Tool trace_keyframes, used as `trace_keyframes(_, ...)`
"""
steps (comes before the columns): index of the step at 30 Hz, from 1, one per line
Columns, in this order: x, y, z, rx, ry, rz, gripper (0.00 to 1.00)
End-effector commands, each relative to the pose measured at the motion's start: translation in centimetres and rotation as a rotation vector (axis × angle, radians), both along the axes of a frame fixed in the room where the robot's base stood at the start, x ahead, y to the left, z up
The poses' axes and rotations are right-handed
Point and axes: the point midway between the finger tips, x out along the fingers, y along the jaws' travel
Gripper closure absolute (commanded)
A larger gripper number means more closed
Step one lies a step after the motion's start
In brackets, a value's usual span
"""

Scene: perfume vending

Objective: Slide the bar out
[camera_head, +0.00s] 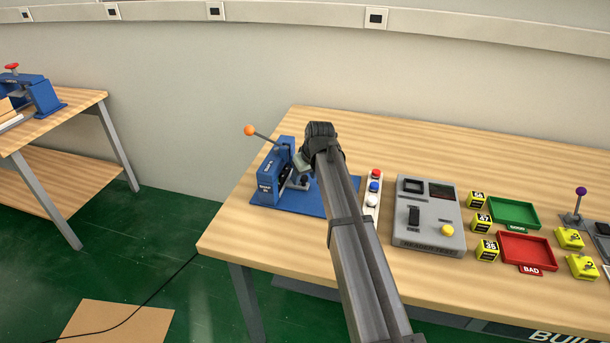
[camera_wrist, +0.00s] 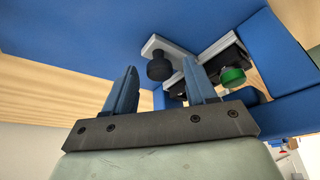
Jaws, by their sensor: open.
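A blue fixture (camera_head: 268,187) with an orange-knobbed lever stands on a blue base plate at the table's left end. My gripper (camera_head: 302,166) is at the fixture's right side, partly hidden by my arm. In the wrist view my gripper (camera_wrist: 160,68) is open, its two blue fingers apart. A grey metal bar (camera_wrist: 178,51) with a black knob (camera_wrist: 159,67) lies beyond the fingers, the knob showing in the gap between them. I cannot tell whether a finger touches it. A green knob (camera_wrist: 232,76) is right of the right finger.
Right of the fixture are a button strip (camera_head: 373,190), a grey control box (camera_head: 428,215), a green tray (camera_head: 513,201), a red tray (camera_head: 527,235) and yellow blocks. A second bench (camera_head: 75,114) stands at the left. The back of the table is clear.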

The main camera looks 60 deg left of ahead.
Motion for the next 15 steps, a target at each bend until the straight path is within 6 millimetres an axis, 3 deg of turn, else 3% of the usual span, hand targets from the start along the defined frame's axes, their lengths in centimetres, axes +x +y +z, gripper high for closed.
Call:
trace_keyframes(2,0.01,-0.01,0.02,0.000,0.000,0.000,0.48)
trace_keyframes(15,0.01,-0.02,0.03,0.000,0.000,0.000,0.90)
